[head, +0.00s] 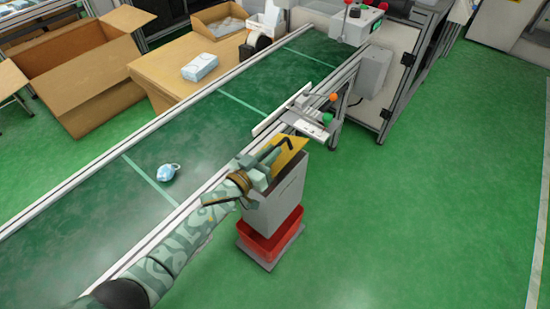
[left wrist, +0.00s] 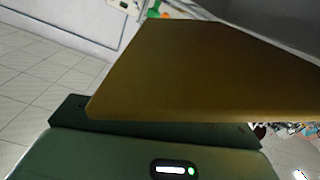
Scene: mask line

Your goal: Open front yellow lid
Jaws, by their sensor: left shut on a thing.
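The yellow lid (head: 289,152) belongs to a grey bin (head: 277,200) beside the conveyor. It is raised at a tilt, and its front part is partly hidden by my gripper. My left gripper (head: 268,163) is at the lid's near edge and shut on it. In the left wrist view the lid (left wrist: 205,75) fills the middle as a broad yellow-brown panel, directly in front of my left gripper (left wrist: 150,130). The bin's opening is mostly hidden. My right gripper is in neither view.
The bin stands with a red crate (head: 270,238) low beneath it. A green conveyor (head: 200,130) with a blue mask (head: 168,172) runs along the left. A machine cabinet (head: 385,105) stands beyond. Green floor (head: 430,220) is free to the right.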

